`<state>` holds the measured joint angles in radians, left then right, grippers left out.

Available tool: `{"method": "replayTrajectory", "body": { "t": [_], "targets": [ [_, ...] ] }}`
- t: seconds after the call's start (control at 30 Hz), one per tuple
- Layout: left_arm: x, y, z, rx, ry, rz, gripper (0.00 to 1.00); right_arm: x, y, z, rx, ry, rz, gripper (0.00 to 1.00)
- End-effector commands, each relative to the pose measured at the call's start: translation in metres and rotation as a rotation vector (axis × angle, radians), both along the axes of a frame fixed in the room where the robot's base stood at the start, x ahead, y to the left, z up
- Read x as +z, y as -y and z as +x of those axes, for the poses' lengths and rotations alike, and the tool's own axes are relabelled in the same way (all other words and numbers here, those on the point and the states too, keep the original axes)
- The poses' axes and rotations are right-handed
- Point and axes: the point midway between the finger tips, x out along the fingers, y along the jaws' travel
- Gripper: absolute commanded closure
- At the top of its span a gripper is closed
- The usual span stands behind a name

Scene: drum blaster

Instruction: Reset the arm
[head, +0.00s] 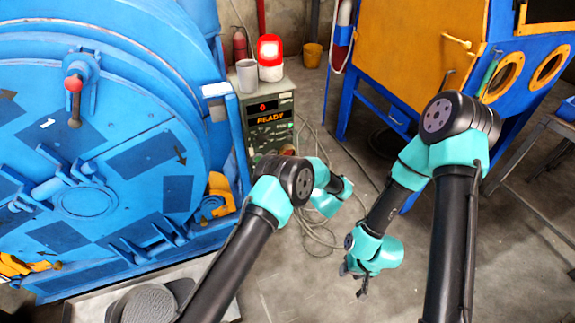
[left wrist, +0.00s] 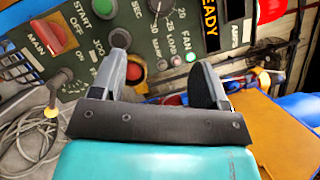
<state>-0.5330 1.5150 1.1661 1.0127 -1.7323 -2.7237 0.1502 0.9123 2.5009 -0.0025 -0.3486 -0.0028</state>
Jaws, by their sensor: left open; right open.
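My left arm (head: 285,185) reaches from the bottom of the head view toward the control box, and its gripper is hidden there. In the left wrist view my left gripper (left wrist: 165,70) is open and empty, its two fingers pointing at the control panel with START, JOG and FAN labels. A red button (left wrist: 133,72) shows by the left finger, at a distance I cannot tell. My right arm hangs at the right of the head view. My right gripper (head: 357,280) is open and empty, pointing down above the bare floor.
A large blue drum machine (head: 85,150) fills the left. A blue and orange cabinet (head: 400,50) stands back right. Loose cables (head: 318,235) lie on the floor.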

Motion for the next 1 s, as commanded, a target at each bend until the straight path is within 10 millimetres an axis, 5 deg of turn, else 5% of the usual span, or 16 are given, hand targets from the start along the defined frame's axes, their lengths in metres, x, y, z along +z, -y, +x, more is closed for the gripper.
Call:
{"method": "replayTrajectory", "body": {
  "t": [0.63, 1.0],
  "targets": [
    [-0.002, -0.003, 0.000, -0.013, 0.002, -0.015, 0.32, 0.000, 0.000, 0.000, 0.000, 0.000, 0.000, 0.57],
    [-0.031, -0.070, 0.020, -0.248, 0.016, -0.375, 0.32, 0.000, 0.000, 0.000, 0.000, 0.000, 0.000, 0.57]
  ]
}}
